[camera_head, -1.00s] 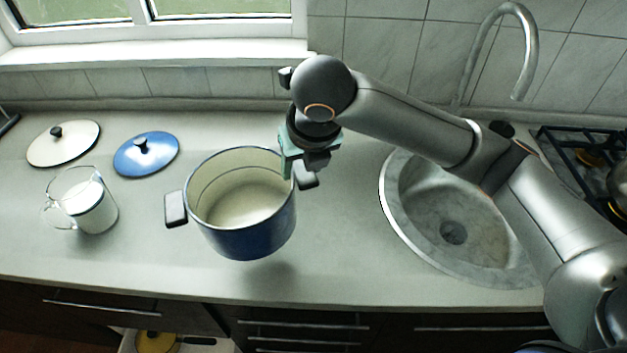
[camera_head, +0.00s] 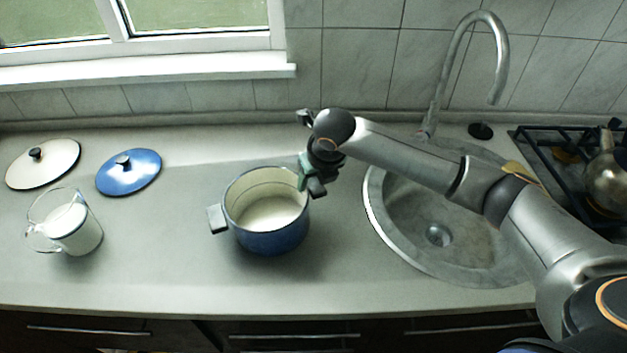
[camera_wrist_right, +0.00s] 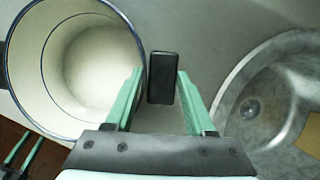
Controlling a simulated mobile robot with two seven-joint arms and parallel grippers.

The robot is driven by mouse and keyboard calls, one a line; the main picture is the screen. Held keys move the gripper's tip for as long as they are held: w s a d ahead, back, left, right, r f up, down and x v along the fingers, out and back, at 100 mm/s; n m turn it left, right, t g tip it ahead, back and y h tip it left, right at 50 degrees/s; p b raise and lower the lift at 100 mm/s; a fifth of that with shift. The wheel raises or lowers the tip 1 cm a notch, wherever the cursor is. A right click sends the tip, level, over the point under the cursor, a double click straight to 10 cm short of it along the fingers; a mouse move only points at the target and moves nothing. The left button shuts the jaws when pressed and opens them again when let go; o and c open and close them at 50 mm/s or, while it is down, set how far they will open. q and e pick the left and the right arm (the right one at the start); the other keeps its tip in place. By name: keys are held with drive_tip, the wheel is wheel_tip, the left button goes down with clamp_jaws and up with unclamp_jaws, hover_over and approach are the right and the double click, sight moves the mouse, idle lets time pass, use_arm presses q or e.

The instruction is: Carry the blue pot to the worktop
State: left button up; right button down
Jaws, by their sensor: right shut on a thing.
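The blue pot (camera_head: 268,241) is upright and open at the top, with a cream inside. It is at the middle of the worktop (camera_head: 150,270), its base down at the surface; I cannot tell if it fully rests there. My right gripper (camera_head: 311,184) is shut on the pot's right handle (camera_wrist_right: 163,78), which shows between the green fingers (camera_wrist_right: 159,76) in the right wrist view. The left handle (camera_head: 217,218) is free. My left gripper (camera_wrist_right: 25,152) shows only at the lower left of the right wrist view, fingers apart and empty.
A blue lid (camera_head: 129,177) and a white lid (camera_head: 43,168) lie at the back left. A glass jug (camera_head: 75,225) of white contents stands before them. The sink (camera_head: 400,225) is right of the pot; a kettle (camera_head: 607,185) stands on the hob. The front worktop is clear.

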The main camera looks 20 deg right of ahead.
drive_tip(key=shift+a+f, duration=0.1)
drive_tip(key=shift+f, duration=0.15)
drive_tip(key=c, duration=0.7)
unclamp_jaws()
drive_tip(key=shift+f, duration=0.2)
drive_tip(key=o, duration=0.4)
drive_tip(key=shift+o, duration=0.2)
drive_tip(key=shift+r, duration=0.1)
drive_tip(key=v, duration=1.2)
drive_tip(key=shift+s, duration=0.1)
